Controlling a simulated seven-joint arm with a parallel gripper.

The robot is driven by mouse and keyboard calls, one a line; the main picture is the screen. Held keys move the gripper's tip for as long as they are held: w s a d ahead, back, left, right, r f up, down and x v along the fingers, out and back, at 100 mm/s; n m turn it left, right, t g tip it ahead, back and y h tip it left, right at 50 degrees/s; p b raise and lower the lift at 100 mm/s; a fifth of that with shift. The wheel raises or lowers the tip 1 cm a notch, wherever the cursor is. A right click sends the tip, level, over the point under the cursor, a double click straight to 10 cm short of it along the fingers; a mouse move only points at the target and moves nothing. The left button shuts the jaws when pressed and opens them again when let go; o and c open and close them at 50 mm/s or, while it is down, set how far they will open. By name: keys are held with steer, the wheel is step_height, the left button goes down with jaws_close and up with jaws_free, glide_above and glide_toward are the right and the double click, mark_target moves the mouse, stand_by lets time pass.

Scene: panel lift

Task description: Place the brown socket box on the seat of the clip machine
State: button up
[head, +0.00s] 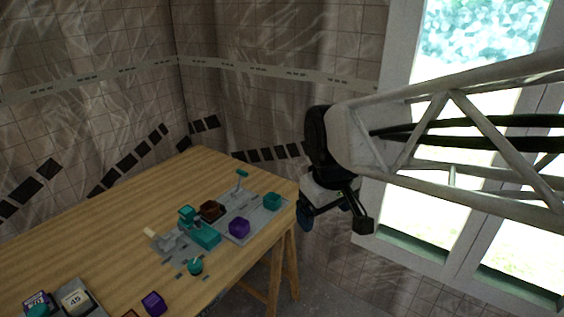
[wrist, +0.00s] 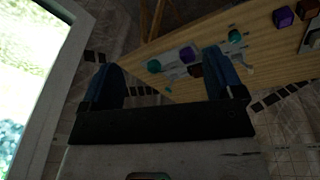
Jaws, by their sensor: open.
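A brown box (head: 211,210) with a dark top sits among grey and teal parts near the table's far right corner. A second brown piece (head: 130,314) is cut off by the bottom edge of the head view; I cannot tell what it is. The grey machine (head: 165,242) with teal blocks stands beside a grey plate (head: 233,207); which part is the seat is too small to tell. My gripper (head: 335,220) is open and empty, in the air right of the table. In the wrist view its two blue fingers (wrist: 165,80) are wide apart, and the right finger partly covers the machine area.
A purple block (head: 239,228) and a teal block (head: 272,201) sit on the grey plate. Another purple block (head: 153,303) and a tray with a "45" label (head: 77,298) are at the near left. A window (head: 470,200) is behind my arm. The table's left part (head: 90,230) is bare.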

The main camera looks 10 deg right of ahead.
steer(key=s+d+f+m, duration=0.2)
steer(key=s+m, duration=0.2)
steer(key=s, duration=0.5)
steer(key=shift+s+d+f+m, duration=0.2)
steer(key=shift+s+m, duration=0.1)
steer(key=shift+s, duration=0.05)
